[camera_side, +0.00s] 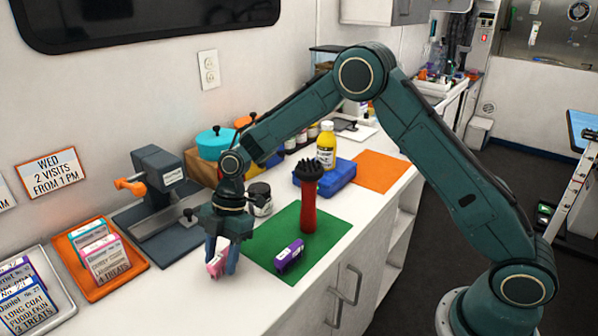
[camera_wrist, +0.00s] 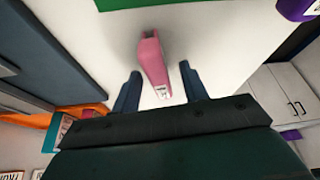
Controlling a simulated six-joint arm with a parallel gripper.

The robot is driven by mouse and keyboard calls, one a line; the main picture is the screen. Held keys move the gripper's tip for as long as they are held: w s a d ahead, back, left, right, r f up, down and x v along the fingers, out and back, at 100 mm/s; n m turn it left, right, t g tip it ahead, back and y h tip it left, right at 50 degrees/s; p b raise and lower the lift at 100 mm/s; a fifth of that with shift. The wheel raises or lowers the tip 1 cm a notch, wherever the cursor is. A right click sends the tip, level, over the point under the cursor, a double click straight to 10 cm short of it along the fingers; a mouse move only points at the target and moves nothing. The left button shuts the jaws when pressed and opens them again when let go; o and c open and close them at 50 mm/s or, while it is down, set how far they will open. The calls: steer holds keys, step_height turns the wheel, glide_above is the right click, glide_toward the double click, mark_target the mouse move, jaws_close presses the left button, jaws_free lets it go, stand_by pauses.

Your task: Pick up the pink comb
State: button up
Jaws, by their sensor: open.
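The pink comb (camera_side: 218,258) is at my gripper (camera_side: 223,262) in the side view, above or on the white counter just left of the green mat. In the wrist view the pink comb (camera_wrist: 153,64) lies lengthwise between the two fingers of my gripper (camera_wrist: 158,85), with a pale label at its near end. A gap shows on each side of it, so my gripper is open around the comb and not closed on it. In the side view the fingers hide part of the comb. I cannot tell exactly how high the fingertips are above the counter.
A green mat (camera_side: 335,228) holds a purple clipper-like item (camera_side: 289,256) and a red-handled brush (camera_side: 309,205) standing upright. A grey vise-like device (camera_side: 158,188) stands left. An orange tray (camera_side: 134,266) and a grey tray (camera_side: 66,303) hold cards. A dark-lidded jar (camera_side: 260,200) stands behind.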

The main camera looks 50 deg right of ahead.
mark_target(220, 256)
steer(key=shift+a+f, duration=0.15)
steer(key=shift+f, duration=0.25)
jaws_close()
steer(key=shift+r, duration=0.15)
step_height(220, 256, up, 20)
stand_by(0.9)
stand_by(0.5)
